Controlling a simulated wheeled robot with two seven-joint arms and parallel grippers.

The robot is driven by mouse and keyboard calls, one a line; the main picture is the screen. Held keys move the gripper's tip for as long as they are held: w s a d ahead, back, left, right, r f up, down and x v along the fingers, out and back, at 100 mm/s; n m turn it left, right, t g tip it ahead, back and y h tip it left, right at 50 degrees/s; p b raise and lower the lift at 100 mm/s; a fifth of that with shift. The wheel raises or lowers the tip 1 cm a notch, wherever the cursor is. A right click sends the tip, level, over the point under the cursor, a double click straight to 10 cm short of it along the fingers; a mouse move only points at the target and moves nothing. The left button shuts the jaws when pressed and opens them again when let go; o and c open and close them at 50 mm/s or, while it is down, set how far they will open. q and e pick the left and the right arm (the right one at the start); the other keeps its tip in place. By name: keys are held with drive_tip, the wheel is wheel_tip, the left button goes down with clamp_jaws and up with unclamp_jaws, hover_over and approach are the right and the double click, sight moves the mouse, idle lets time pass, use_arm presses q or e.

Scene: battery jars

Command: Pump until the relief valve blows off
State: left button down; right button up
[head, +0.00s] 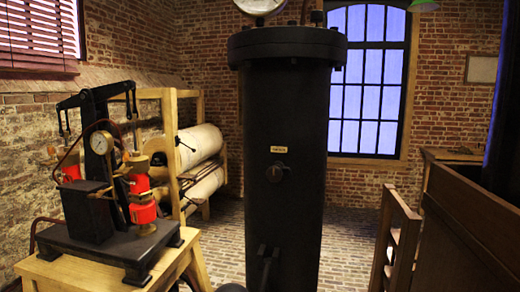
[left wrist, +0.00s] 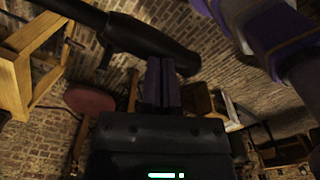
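A black beam pump (head: 95,200) with red cylinders and a dial gauge (head: 101,143) stands on a wooden table at the left of the head view. A tall black vessel (head: 287,185) stands upright in the middle, with a small label and a dark knob on its front. A round gauge (head: 259,4) sits above its lid, cut by the frame top. I cannot make out which part is the relief valve. In the left wrist view, my left gripper's fingers (left wrist: 162,83) are together. A dark handle-like bar (left wrist: 148,40) crosses at their tips; contact is unclear. My right gripper is not visible.
A wooden frame with white rolls (head: 200,146) stands behind the pump. A wooden partition (head: 465,225) fills the right side. Brick floor (head: 345,250) shows between it and the vessel. The left wrist view shows a wooden table (left wrist: 35,55) and a red round seat (left wrist: 92,101).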

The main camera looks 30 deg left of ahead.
use_arm(q)
wheel_tip(320, 180, up, 14)
drive_tip(key=p, duration=1)
drive_tip(key=shift+r, duration=0.1)
wheel_tip(320, 180, down, 15)
drive_tip(key=b, duration=1.3)
drive_tip(key=shift+s, duration=0.1)
wheel_tip(320, 180, up, 15)
drive_tip(key=p, duration=1.1)
drive_tip(key=shift+p, duration=0.35)
